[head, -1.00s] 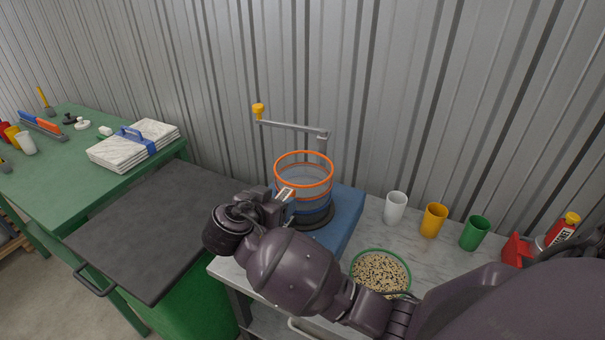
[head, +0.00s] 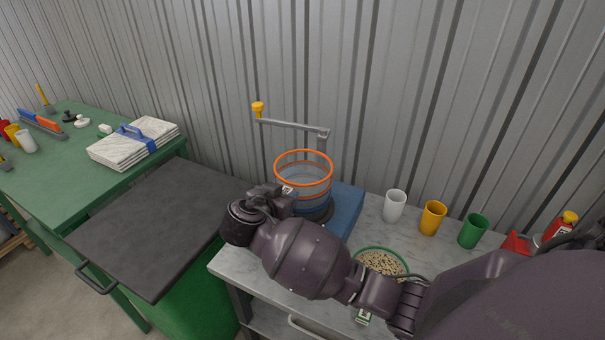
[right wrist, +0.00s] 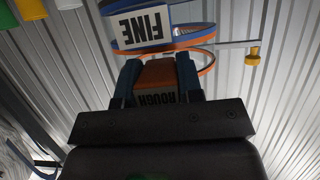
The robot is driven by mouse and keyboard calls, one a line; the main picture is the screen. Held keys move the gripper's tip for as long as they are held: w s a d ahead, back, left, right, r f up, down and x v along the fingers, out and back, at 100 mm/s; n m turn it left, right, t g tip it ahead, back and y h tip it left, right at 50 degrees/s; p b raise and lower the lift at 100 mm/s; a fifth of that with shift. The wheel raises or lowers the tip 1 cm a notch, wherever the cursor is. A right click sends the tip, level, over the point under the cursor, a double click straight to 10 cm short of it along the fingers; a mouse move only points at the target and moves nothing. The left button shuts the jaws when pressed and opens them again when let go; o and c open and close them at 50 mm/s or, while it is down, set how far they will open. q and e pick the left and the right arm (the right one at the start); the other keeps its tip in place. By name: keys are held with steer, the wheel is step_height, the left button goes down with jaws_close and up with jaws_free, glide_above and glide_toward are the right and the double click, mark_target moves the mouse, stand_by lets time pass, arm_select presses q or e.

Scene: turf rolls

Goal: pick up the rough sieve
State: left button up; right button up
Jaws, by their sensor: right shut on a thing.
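The rough sieve (head: 303,152), a round clear-walled sieve with an orange rim, is on top of a stack on a blue stand (head: 346,209). My right gripper (head: 286,190) is at the front left of the stack, partly hidden by my own wrist in the head view. In the right wrist view its two fingers (right wrist: 158,74) are shut on the orange tab marked ROUGH (right wrist: 158,97). The blue-rimmed sieve marked FINE (right wrist: 146,26) is beside the tab. I cannot tell whether the rough sieve still touches what is below it. My left gripper is out of view.
A crank arm with a yellow knob (head: 258,109) rises behind the stack. White (head: 394,206), orange (head: 433,218) and green (head: 473,231) cups stand on the right. A green-rimmed sieve of grain (head: 381,262) is in front. A dark-lidded bin (head: 150,225) is on the left.

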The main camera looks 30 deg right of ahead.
steer(key=shift+r, duration=0.1)
step_height(320, 180, up, 20)
steer(key=b, duration=0.1)
steer(key=shift+b, duration=0.3)
steer(key=shift+a, duration=0.1)
